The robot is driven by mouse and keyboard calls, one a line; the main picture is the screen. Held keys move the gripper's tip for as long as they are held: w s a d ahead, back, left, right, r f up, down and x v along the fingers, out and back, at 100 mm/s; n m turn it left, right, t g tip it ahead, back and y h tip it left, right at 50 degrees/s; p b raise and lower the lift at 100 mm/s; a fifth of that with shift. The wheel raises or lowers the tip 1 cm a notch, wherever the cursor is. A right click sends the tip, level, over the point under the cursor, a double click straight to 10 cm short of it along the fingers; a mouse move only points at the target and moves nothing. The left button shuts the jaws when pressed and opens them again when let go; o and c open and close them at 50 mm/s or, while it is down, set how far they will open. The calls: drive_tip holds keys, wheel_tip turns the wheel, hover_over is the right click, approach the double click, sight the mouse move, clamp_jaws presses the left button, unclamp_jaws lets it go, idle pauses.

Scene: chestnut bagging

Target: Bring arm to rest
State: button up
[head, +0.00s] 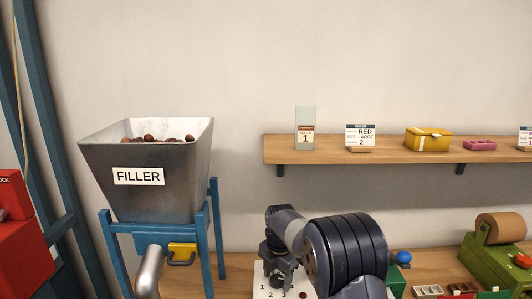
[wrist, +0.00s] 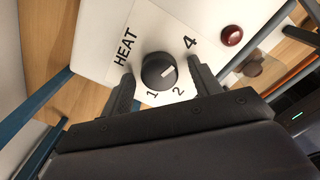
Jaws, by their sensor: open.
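My gripper (wrist: 160,92) is open in the wrist view, with its two dark fingers on either side of a round black knob (wrist: 158,71). I cannot tell whether the fingers touch the knob. The knob sits on a white panel (wrist: 101,33) marked HEAT with numbers around it, and has a pale pointer line. In the head view my arm is bent over the same white panel (head: 259,291), and my gripper (head: 281,286) is low over it. The arm hides much of the panel there.
A metal hopper (head: 150,205) marked FILLER holds chestnuts on a blue stand (head: 205,250). A wooden shelf (head: 390,157) carries a glass jar, a card and boxes. A green machine (head: 480,262) with a brown roll stands right. A red knob (wrist: 232,36) is beside the heat knob.

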wheel_tip(320, 180, up, 11)
drive_tip(key=b, duration=0.1)
wheel_tip(320, 180, down, 11)
drive_tip(key=shift+f+p, duration=0.1)
drive_tip(key=shift+p, duration=0.5)
drive_tip(key=m, duration=0.4)
drive_tip(key=m+p, duration=0.1)
drive_tip(key=m, duration=0.4)
drive_tip(key=shift+m, duration=0.3)
drive_tip(key=m+p, duration=0.1)
drive_tip(key=m, duration=0.4)
drive_tip(key=shift+m+h+p, duration=0.3)
drive_tip(key=shift+m+p, duration=0.45)
drive_tip(key=shift+m, duration=1.75)
drive_tip(key=shift+a, duration=0.15)
